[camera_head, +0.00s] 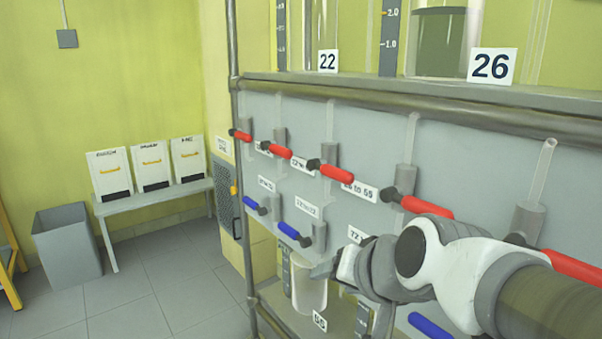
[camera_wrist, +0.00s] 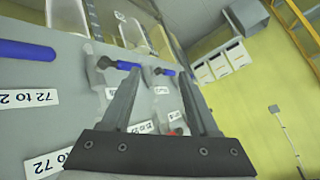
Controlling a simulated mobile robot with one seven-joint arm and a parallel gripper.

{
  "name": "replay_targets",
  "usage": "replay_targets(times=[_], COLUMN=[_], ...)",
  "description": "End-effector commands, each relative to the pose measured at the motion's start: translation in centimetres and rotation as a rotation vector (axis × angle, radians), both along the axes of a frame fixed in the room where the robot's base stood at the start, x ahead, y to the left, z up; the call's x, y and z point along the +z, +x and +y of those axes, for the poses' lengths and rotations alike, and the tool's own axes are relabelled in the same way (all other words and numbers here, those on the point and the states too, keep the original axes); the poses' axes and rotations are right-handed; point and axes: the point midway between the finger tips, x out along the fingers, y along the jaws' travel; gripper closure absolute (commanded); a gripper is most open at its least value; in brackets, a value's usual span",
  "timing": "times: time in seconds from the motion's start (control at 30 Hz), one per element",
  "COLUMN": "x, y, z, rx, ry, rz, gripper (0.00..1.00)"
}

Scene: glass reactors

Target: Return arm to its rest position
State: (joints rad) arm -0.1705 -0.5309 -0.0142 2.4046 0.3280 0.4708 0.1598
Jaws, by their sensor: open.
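My white and grey arm reaches in from the lower right in the head view. My gripper (camera_head: 322,270) is in front of the grey valve panel (camera_head: 375,130), beside the lower row of blue-handled valves. In the wrist view my gripper (camera_wrist: 160,85) has its two dark fingers apart with nothing held between them. A blue valve handle (camera_wrist: 128,66) shows near the left fingertip, and another blue handle (camera_wrist: 164,72) shows between the fingers. I cannot tell whether a finger touches a handle. My arm hides part of the panel.
Red valve handles (camera_head: 337,173) stick out along the upper row. A glass vessel (camera_head: 308,287) stands below the panel. A metal frame post (camera_head: 233,60) edges the rig. A bench (camera_head: 150,200) with white boxes and a grey bin (camera_head: 68,245) stand left. Floor (camera_head: 165,275) between is clear.

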Motion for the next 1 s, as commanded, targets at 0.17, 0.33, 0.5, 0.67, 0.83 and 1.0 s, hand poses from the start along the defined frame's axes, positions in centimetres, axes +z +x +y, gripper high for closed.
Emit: replay_targets(times=[0.17,0.33,0.5,0.67,0.83,1.0], x=[-2.7,-2.6,1.1,4.4,7.8,11.3], y=[-6.3,-11.1,-10.9,-10.9,-10.9,-10.9], z=[-5.1,-8.8,-8.7,-8.6,-8.6,-8.6], rx=[0.079,0.118,0.119,0.119,0.119,0.119], ry=[-0.253,-0.429,-0.423,-0.421,-0.42,-0.42], rz=[0.129,0.257,0.255,0.255,0.254,0.254], gripper=[0.39,0.39,0.39,0.39,0.39,0.39])
